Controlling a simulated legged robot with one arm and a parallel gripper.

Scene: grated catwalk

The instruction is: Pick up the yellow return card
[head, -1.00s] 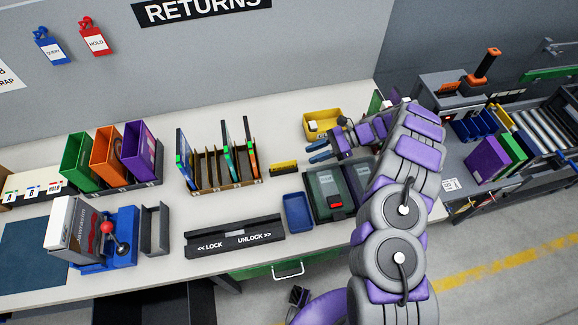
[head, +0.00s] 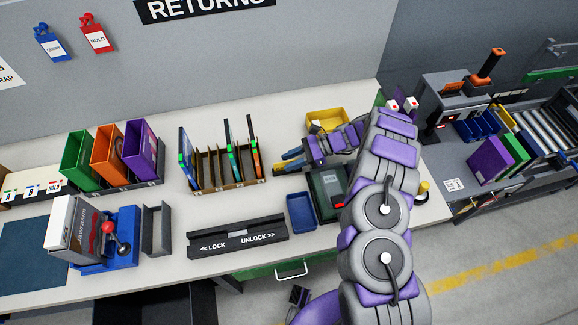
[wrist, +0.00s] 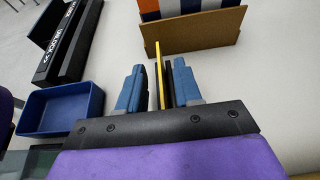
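The yellow return card (wrist: 158,75) shows edge-on in the wrist view as a thin upright strip. A black holder (wrist: 168,88) is beside it. My gripper (wrist: 160,70) has its two blue fingers on either side of the card and holder, with visible gaps between them. It is open around the card and not closed on it. In the head view my gripper (head: 286,165) is low over the counter, and the fingers hide most of the card and its holder.
A slotted cardboard rack (head: 225,185) stands just left of my gripper. A blue tray (head: 300,212) and a dark green bin (head: 328,190) are in front. A yellow bin (head: 326,118) is behind. A black lock/unlock bar (head: 237,238) lies near the front edge.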

